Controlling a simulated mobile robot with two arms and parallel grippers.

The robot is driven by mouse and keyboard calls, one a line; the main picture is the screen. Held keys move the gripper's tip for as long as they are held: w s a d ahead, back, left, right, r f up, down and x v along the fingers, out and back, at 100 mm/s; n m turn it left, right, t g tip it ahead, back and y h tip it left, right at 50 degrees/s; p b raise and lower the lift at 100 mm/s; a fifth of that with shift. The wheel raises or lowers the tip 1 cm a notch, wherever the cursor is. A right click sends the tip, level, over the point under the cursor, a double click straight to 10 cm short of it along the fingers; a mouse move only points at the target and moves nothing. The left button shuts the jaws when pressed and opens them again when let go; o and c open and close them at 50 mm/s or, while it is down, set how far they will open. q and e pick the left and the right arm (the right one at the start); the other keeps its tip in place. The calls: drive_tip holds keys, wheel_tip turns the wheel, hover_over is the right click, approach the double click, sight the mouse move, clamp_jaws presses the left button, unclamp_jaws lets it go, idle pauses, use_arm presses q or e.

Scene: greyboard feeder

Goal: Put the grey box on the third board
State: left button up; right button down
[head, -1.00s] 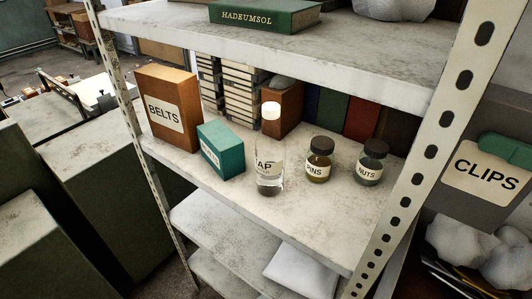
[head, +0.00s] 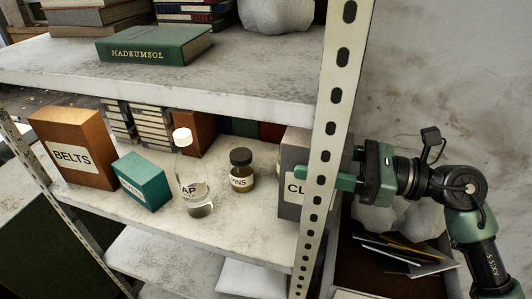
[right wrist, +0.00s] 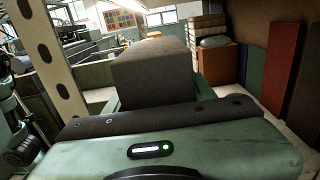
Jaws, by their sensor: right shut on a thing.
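The grey box (head: 291,160), labelled CLIPS, is at the right end of the board (head: 235,225) that carries the small goods. It is partly behind the perforated post, and I cannot tell if its bottom touches the board. My right gripper (head: 325,178) reaches in from the right past the post and is shut on the box. In the right wrist view the box (right wrist: 152,75) sits upright between the green fingers. My left gripper is not in view.
On the same board stand the BELTS box (head: 75,150), a teal box (head: 142,182), a clear bottle (head: 192,180) and the PINS jar (head: 241,170). The NUTS jar is hidden. The post (head: 335,120) is close to my gripper. The board's front middle is clear.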

drive_tip(key=w+a+f+p, duration=0.2)
drive_tip(key=a+f+p, duration=0.1)
drive_tip(key=a, duration=0.4)
drive_tip(key=shift+w+a+f+p, duration=0.2)
drive_tip(key=shift+w+a+p, duration=0.1)
drive_tip(key=shift+a+p, duration=0.1)
drive_tip(key=shift+f, duration=0.15)
drive_tip(key=c, duration=0.5)
unclamp_jaws()
